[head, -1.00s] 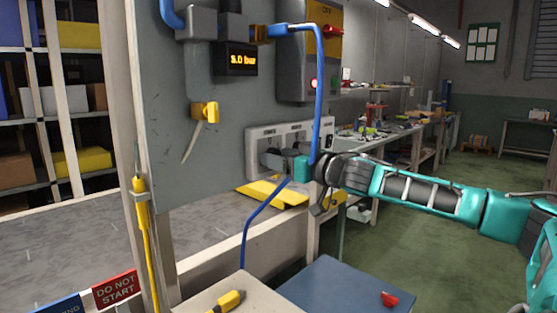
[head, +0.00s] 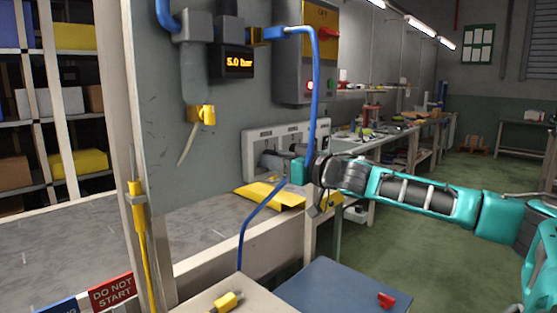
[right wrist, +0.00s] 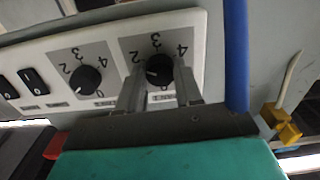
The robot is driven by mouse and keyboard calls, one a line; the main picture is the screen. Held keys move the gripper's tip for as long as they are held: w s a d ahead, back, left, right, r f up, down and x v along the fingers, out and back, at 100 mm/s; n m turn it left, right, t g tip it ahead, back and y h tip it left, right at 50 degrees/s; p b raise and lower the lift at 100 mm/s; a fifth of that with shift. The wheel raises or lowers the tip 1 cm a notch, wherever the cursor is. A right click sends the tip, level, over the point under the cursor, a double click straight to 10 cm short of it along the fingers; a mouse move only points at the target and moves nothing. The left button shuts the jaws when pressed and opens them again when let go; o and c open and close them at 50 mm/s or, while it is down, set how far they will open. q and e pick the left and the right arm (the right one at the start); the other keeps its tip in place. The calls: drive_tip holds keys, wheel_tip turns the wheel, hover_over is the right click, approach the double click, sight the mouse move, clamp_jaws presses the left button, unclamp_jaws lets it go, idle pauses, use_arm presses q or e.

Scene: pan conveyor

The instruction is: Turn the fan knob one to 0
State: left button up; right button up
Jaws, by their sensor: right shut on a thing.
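The white knob panel (head: 248,152) stands against the grey wall. It fills the upper left of the right wrist view (right wrist: 40,52), with its numbers rotated. My right gripper (right wrist: 158,84) is shut on a black knob (right wrist: 158,67), one finger on each side. This is the dial nearest the blue hose, and its label is too small to read surely. A light mark shows at the knob's left side; I cannot tell its exact number. A second black knob (right wrist: 86,78) is free beside it. In the head view the gripper (head: 270,160) hides its knob. My left gripper is out of view.
A blue hose (head: 314,90) hangs close by my right wrist. A yellow plate (head: 268,195) lies on the bench below the panel. Two dark rocker switches (right wrist: 20,85) are on the panel. A control box with a red handle (head: 328,33) hangs above.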

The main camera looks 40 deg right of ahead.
use_arm(q)
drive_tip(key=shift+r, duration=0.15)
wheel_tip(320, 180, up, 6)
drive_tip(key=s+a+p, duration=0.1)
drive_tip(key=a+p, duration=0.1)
drive_tip(key=p, duration=0.7)
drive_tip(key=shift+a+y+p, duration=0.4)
use_arm(e)
drive_tip(key=n, duration=2.3)
drive_tip(key=shift+d+r, duration=0.1)
drive_tip(key=shift+r, duration=0.15)
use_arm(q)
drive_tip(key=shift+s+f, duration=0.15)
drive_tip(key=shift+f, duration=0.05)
use_arm(e)
drive_tip(key=shift+n, duration=0.4)
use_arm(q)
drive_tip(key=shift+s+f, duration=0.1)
use_arm(e)
drive_tip(key=o, duration=1)
drive_tip(key=shift+f, duration=0.1)
